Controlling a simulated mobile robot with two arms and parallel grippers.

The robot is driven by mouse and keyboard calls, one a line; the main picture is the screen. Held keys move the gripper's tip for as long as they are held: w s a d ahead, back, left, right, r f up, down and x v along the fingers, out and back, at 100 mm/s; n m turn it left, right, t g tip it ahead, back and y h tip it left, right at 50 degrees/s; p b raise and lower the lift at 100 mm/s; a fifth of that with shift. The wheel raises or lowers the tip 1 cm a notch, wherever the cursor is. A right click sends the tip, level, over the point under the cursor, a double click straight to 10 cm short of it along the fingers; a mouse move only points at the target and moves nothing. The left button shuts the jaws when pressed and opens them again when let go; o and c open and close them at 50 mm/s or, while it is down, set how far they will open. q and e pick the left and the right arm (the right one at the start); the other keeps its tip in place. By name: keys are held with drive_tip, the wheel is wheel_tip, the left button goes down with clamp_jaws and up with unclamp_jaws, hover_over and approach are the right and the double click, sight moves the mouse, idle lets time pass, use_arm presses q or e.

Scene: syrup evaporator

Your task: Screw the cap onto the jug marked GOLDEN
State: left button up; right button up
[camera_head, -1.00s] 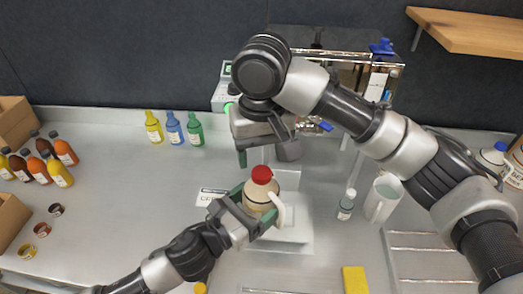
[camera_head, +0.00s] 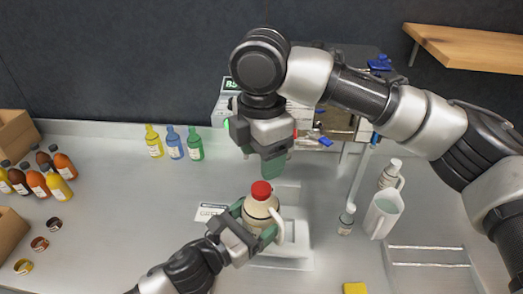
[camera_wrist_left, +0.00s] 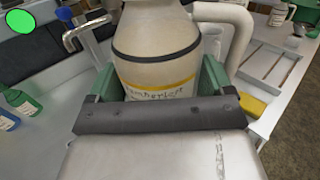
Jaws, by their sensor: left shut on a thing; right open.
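A cream jug (camera_head: 262,208) with a handle on its right stands upright on a pale platform, a red cap (camera_head: 261,188) on its neck. Whether the cap is tight cannot be told. My left gripper (camera_head: 253,222) is shut around the jug's body. In the left wrist view the jug (camera_wrist_left: 160,40) sits between the green fingers of my left gripper (camera_wrist_left: 160,84). Its yellow-striped label is only partly readable, and I cannot make out GOLDEN. The cap is out of that view. My right gripper (camera_head: 274,164) is open above the cap, apart from it.
A small bottle (camera_head: 346,219), a white pitcher (camera_head: 385,214) and another jug (camera_head: 390,174) stand to the right. A label card (camera_head: 210,212) lies left of the jug. Yellow, blue and green bottles (camera_head: 174,143) stand at the back.

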sight(261, 187)
drive_tip(key=shift+r+n, duration=0.1)
drive_tip(key=shift+n, duration=0.8)
drive_tip(key=shift+f, duration=4)
drive_tip(key=shift+c, duration=0.3)
drive_tip(key=c, duration=0.9)
drive_tip(key=o, duration=1.1)
